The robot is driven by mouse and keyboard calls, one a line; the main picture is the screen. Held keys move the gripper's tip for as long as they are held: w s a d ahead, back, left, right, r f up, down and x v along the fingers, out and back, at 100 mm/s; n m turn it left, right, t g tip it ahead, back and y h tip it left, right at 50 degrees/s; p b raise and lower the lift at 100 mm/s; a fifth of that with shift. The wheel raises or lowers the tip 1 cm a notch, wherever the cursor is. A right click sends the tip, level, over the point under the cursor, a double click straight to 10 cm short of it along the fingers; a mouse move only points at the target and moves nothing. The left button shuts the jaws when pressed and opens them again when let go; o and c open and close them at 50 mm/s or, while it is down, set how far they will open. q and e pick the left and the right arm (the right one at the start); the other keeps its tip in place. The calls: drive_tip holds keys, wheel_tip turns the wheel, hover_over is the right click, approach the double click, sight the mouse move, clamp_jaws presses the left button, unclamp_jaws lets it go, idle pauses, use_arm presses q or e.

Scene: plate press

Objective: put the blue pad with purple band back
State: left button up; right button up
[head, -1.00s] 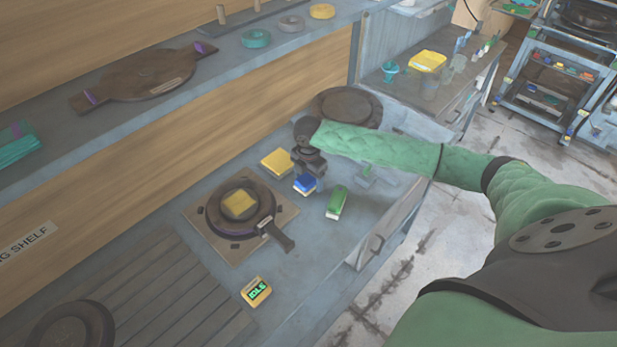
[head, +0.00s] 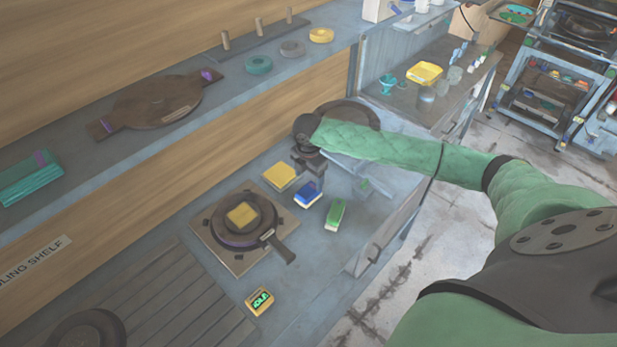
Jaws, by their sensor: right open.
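The blue pad (head: 308,194) lies on the bench between a yellow pad (head: 281,177) and a green pad (head: 335,214). It shows a pale edge at its front; a purple band on it is too small to make out. My right gripper (head: 311,172) is open and points down just behind and above the blue pad, apparently clear of it. The arm partly hides its fingers. My left gripper is out of view.
A yellow box with a green display (head: 260,301) stands in front of the press. A slatted rack (head: 165,295) lies at left. The shelf behind carries teal pads (head: 28,180), a dark round board (head: 157,101) and several rings. A dark disc (head: 347,110) sits behind my right arm.

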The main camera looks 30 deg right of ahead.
sight(308, 190)
drive_tip(key=shift+r, duration=2.55)
